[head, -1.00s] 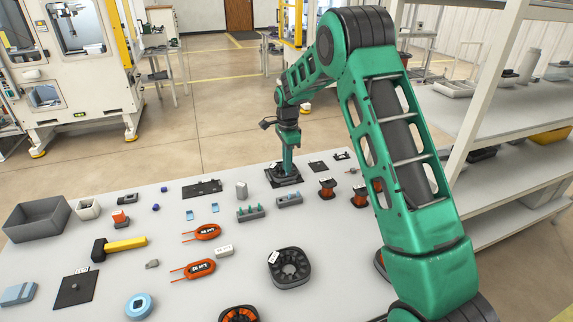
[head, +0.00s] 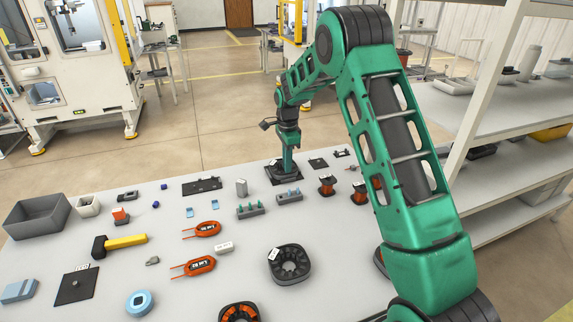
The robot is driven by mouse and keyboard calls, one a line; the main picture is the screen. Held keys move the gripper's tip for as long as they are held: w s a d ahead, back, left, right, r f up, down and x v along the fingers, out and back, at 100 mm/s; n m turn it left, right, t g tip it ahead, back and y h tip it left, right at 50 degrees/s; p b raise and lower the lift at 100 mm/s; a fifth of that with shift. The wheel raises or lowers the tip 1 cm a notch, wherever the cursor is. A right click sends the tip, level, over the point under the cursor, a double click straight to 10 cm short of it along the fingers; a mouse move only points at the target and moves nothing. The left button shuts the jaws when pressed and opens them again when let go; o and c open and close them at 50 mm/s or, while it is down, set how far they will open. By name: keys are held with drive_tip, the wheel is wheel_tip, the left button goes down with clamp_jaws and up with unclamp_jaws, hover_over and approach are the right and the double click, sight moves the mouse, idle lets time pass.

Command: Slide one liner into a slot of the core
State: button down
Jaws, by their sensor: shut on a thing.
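My gripper (head: 287,169) is far off at the back of the table. It points straight down over a dark square fixture (head: 273,180), which seems to hold the core. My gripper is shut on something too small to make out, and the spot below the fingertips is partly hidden. I cannot tell whether the held thing is in a slot. A grey holder with light blue pieces (head: 289,197) stands just in front of the fixture. Two small light blue pieces (head: 190,212) lie flat further left.
Nearby are a grey block with green pegs (head: 250,210), copper spools (head: 326,186) and a black plate (head: 202,187).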

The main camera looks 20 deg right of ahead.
idle(0.3)
drive_tip(key=c, duration=1.8)
unclamp_jaws()
drive_tip(key=shift+c, duration=0.2)
drive_tip(key=shift+r, duration=2.45)
wheel_tip(320, 180, up, 11)
drive_tip(key=shift+f, duration=0.15)
drive_tip(key=shift+w, duration=0.1)
